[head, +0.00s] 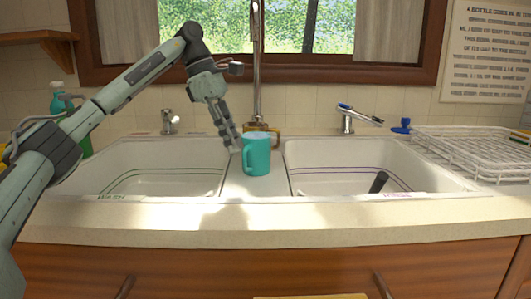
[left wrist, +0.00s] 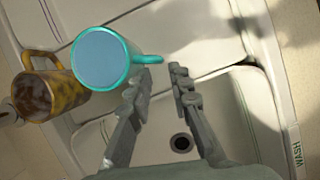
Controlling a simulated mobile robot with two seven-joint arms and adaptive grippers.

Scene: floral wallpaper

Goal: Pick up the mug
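A teal mug (head: 257,158) stands upright on the white divider between the two sink basins. Its handle points left, toward my left gripper (head: 234,148). In the left wrist view the mug (left wrist: 100,58) is seen from above, with its handle just beyond the fingertips. My left gripper (left wrist: 161,72) is open there, its fingers apart with nothing between them. A second, yellow-brown mug (left wrist: 50,95) stands behind the teal one; in the head view it is mostly hidden. My right gripper is in neither view.
The left basin (head: 165,165) and right basin (head: 350,165) flank the divider. A faucet (head: 257,60) rises behind the mugs. A dark handle (head: 379,182) pokes up in the right basin. A white dish rack (head: 475,148) stands right; a teal bottle (head: 62,103) stands left.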

